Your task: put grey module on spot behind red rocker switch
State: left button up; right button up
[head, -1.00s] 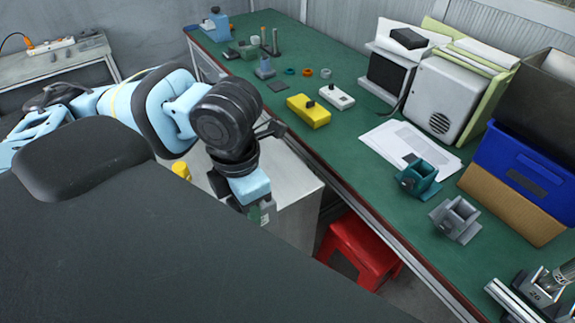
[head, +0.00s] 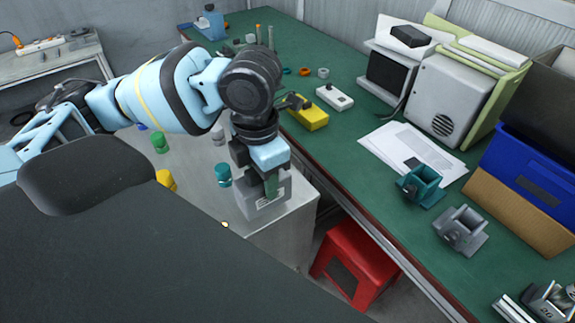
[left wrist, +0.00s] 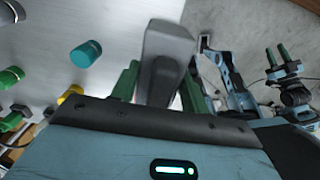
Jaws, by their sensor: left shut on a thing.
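My left gripper (head: 268,182) is shut on the grey module (head: 250,201), a grey block held below the fingers over the light grey cabinet top (head: 292,214). In the left wrist view the module (left wrist: 167,62) sits between the green fingers of the left gripper (left wrist: 158,88). Whether it touches the cabinet top is unclear. I cannot make out a red rocker switch in either current view; the spot behind it cannot be told. My right gripper (left wrist: 284,62) shows at the upper right of the left wrist view, its green fingers apart and empty.
A teal knob (head: 222,175), a yellow knob (head: 166,181) and a green knob (head: 158,142) stand on the cabinet left of the module. A red stool (head: 352,262) is beside the cabinet. The green workbench (head: 345,140) on the right holds several objects.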

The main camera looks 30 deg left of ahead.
pick_arm(q)
jog(key=shift+w+f, duration=0.7)
jog(key=shift+w, duration=0.5)
jog(key=shift+w+f, duration=0.65)
jog(key=shift+w, duration=0.55)
jog(key=shift+w+f, duration=0.7)
jog(key=shift+w, duration=0.5)
jog(key=shift+f, duration=0.15)
jog(key=o, duration=1.2)
notch_tip(320, 180, up, 12)
jog(key=shift+p, duration=0.3)
